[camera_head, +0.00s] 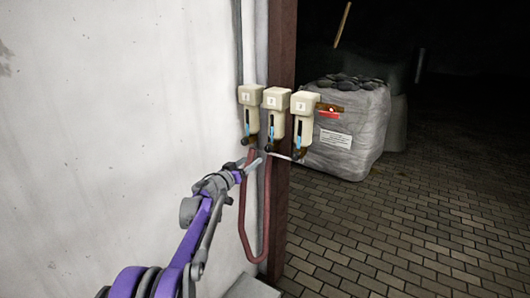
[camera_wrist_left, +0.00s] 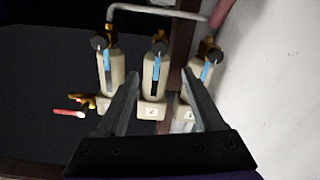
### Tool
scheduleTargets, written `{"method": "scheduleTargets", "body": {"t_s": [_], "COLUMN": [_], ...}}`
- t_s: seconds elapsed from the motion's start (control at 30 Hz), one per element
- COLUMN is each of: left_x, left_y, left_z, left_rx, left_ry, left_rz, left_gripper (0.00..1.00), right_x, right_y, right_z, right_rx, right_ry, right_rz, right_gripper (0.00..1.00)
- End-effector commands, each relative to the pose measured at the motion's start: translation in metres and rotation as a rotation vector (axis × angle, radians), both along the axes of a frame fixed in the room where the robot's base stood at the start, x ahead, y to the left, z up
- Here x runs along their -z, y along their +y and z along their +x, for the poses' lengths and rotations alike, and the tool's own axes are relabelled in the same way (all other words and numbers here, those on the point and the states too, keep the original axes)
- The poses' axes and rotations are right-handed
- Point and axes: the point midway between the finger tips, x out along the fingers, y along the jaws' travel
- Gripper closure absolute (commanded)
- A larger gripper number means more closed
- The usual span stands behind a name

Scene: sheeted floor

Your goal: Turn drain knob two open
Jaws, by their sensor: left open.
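Three cream units with blue strips hang in a row by the wall. The middle unit (camera_head: 276,99) carries a small label that looks like a 2. Its dark drain knob (camera_head: 268,147) is at its lower end. In the left wrist view, which is upside down, this knob (camera_wrist_left: 159,48) shows just beyond my fingertips. My left gripper (camera_head: 254,160) is open and empty, just below and left of the knob in the head view. In the wrist view the middle unit appears between the spread fingers (camera_wrist_left: 161,73), with no clear contact. My right gripper is out of view.
The left unit (camera_head: 249,96) and right unit (camera_head: 304,103) stand close on either side. A reddish hose (camera_head: 243,225) loops below. A white wall (camera_head: 110,100) is at left, a brown post (camera_head: 279,205) behind. A wrapped bale (camera_head: 350,125) stands on the paved floor.

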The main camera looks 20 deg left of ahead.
Motion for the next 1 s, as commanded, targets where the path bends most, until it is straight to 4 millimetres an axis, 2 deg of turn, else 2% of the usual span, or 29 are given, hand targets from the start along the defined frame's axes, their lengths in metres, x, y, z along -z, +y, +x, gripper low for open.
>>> {"method": "scheduleTargets", "body": {"t_s": [0.17,0.6,0.8,1.0], "left_x": [0.002,-0.002,0.001,0.003], "left_y": [-0.001,-0.012,-0.014,-0.014], "left_z": [0.014,0.09,0.106,0.109], "left_rx": [0.017,0.016,0.015,0.014], "left_ry": [0.005,0.001,0.002,0.005], "left_rz": [-0.005,-0.004,-0.004,-0.004], "left_gripper": [0.31,0.31,0.31,0.31], "right_x": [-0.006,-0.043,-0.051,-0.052], "right_y": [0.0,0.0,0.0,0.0], "right_z": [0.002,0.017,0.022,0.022], "right_rx": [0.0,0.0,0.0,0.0], "right_ry": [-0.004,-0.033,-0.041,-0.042], "right_rz": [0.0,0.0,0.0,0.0], "right_gripper": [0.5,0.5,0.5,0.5]}}
